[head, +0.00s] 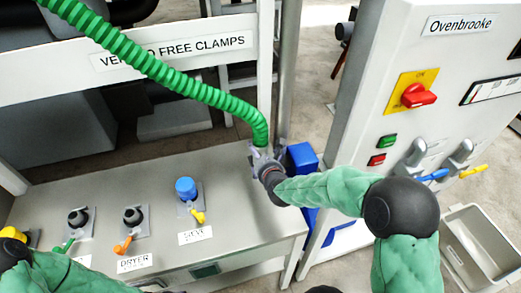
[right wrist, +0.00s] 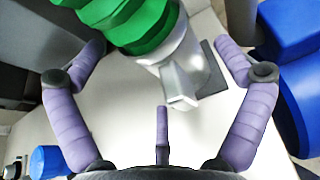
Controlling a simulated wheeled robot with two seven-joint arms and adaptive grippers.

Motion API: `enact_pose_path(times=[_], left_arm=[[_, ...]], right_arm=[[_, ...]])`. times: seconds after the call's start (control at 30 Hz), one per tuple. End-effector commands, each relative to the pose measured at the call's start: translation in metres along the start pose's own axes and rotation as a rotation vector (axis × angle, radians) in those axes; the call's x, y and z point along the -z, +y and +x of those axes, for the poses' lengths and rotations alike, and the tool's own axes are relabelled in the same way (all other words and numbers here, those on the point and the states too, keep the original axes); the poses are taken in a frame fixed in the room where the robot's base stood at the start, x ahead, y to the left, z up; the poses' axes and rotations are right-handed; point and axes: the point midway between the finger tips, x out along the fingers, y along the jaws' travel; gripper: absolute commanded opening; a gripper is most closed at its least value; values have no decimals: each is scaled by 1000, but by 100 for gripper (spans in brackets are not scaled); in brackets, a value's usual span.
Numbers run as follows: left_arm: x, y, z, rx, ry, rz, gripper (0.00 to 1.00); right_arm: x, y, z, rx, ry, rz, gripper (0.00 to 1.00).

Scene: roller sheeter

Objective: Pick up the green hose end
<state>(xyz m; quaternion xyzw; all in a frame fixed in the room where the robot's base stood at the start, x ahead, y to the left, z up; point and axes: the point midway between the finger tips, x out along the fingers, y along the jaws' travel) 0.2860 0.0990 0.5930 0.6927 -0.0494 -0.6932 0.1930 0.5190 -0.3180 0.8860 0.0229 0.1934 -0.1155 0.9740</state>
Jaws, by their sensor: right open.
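The green ribbed hose (head: 165,68) runs from the top left of the head view down to the right end of the grey bench. Its end, a silver-grey coupling (right wrist: 182,68), shows in the right wrist view, with the green hose (right wrist: 135,22) above it. A grey plate lies beside the coupling. My right gripper (head: 261,160) is at the hose end; in its wrist view its lilac fingers (right wrist: 160,50) are spread wide. The coupling lies between them, closer to the right finger, and is not gripped. My left arm shows only at the bottom left; its gripper is out of view.
The bench top (head: 130,185) carries a blue cap (head: 186,188), two black-topped ports and coloured levers. A blue object (head: 303,156) stands right of my right gripper. The control cabinet (head: 440,70) stands at the right, with a grey bin (head: 455,215) beside it. A railing crosses behind the bench.

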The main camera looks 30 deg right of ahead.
Motion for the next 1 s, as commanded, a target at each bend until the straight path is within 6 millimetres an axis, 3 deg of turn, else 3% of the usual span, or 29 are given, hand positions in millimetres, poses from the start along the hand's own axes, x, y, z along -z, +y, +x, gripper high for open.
enact_pose_path(times=[0.2,0.5,0.57,0.8,1.0], left_arm=[[0,-4,10,0,0,0,40],[0,-3,10,0,0,0,40],[0,-3,10,0,0,0,40],[0,-3,10,0,0,0,40],[0,-3,10,0,0,0,40]], right_arm=[[4,0,26,-1,2,0,100],[2,0,30,0,1,0,100],[2,0,30,0,1,0,86],[0,-1,30,1,-4,-1,22],[0,-1,30,1,-3,-1,21]])
